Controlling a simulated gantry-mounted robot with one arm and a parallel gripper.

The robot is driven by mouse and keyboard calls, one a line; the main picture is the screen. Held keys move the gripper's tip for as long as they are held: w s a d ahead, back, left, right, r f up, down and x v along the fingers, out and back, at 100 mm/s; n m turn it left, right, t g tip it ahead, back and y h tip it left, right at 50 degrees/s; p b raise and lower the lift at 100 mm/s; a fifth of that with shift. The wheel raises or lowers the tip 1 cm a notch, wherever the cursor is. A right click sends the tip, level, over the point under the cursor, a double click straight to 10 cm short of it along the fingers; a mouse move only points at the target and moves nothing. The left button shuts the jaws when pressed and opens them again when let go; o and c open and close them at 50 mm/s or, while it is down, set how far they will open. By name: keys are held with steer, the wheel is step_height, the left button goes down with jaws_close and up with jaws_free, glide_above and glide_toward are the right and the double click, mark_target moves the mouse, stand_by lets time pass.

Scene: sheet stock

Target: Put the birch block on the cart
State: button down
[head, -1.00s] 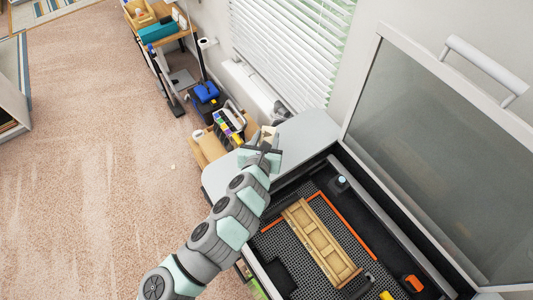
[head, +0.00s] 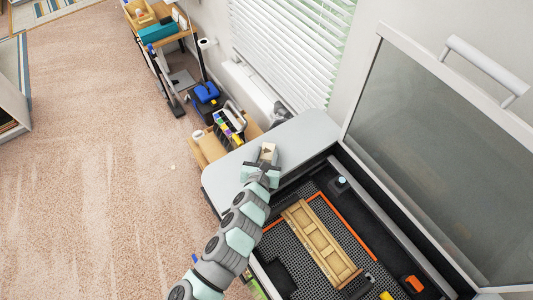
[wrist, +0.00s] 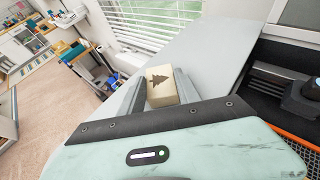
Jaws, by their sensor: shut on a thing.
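The birch block (head: 268,150) is pale wood with a dark tree mark on one face. My gripper (head: 265,163) is shut on it, above the grey side surface of the machine. In the wrist view the block (wrist: 160,76) sits between the two grey fingers, its tree-marked face showing. I cannot tell from the views whether its underside touches the grey surface. A wheeled cart with wooden shelves (head: 176,32) stands far off at the top, with a teal item and a wooden box on it.
The grey surface (head: 300,135) is otherwise bare. The machine's bed holds a wooden frame (head: 320,243), and its glazed lid (head: 430,130) stands open. A low wooden unit (head: 208,148) with a tool caddy (head: 230,125) stands beyond the grey surface. Carpet at left is mostly clear.

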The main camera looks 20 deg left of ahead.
steer(key=shift+f, duration=0.1)
steer(key=c, duration=1.3)
jaws_free()
steer(key=shift+f, duration=0.1)
steer(key=o, duration=0.4)
steer(key=shift+o, duration=0.2)
